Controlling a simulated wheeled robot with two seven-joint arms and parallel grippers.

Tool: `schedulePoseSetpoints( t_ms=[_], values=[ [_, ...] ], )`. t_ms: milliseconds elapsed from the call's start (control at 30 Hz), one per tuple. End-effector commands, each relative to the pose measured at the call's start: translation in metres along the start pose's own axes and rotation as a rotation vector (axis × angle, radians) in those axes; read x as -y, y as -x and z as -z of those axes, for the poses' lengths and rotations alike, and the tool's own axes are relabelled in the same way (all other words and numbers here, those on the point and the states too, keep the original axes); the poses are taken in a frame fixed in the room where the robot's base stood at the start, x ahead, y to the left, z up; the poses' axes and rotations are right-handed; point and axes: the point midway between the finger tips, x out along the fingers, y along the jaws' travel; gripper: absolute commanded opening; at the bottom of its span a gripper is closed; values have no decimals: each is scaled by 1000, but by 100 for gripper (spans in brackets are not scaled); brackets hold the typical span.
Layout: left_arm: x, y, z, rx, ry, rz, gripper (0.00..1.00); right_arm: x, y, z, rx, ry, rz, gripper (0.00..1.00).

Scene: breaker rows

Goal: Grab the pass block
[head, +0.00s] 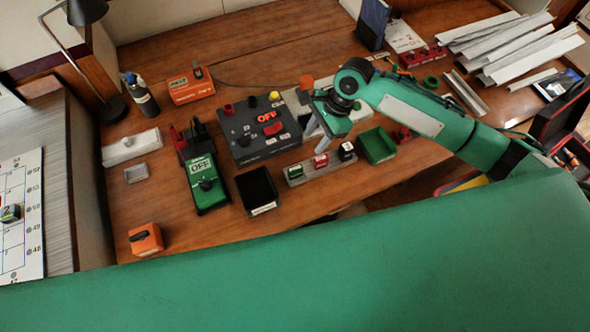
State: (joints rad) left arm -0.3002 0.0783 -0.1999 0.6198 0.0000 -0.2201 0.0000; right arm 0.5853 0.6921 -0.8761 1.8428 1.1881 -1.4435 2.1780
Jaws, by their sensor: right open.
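A grey rack (318,172) near the table's front holds several small blocks. A green and white block (296,171) is at its left, a red and white block (320,160) in the middle, and a black and white block (346,151) at its right. Their lettering is too small to read, so I cannot tell which is the pass block. My right gripper (322,128) is open above and behind the rack, close to the red block in the picture. Its fingers are partly hidden by its own body. My left gripper is not in view.
A dark control box (245,147) marked OFF stands left of the gripper. A green meter (203,184), an empty-looking black bin (257,190) and a green bin (377,145) flank the rack. White channel strips (515,45) lie at the back right.

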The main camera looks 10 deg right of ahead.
Motion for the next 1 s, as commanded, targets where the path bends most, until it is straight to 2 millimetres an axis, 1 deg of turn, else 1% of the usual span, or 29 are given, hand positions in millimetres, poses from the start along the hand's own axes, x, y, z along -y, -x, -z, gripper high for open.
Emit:
schedulePoseSetpoints(
  t_ms=[67,167,267,400,500,600,767,867,967,1000],
  values=[
    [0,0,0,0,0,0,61,2,3,2,-3,-31,-6,44],
    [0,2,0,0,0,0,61,2,-2,2,-1,-47,-11,44],
    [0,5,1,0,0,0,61,1,-19,2,0,-48,-12,44],
    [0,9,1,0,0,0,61,1,-47,2,-1,-47,-13,44],
    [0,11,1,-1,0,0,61,1,-64,2,-1,-45,-10,44],
    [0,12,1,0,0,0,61,1,-76,2,-1,-46,-10,44],
    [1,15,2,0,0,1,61,1,-85,1,-1,-45,-9,44],
    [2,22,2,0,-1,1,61,0,-97,0,-3,-45,-10,44],
    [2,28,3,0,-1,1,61,0,-112,-2,-2,-43,-11,44],
    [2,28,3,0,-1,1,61,0,-119,-2,-2,-44,-10,44]
  ],
)
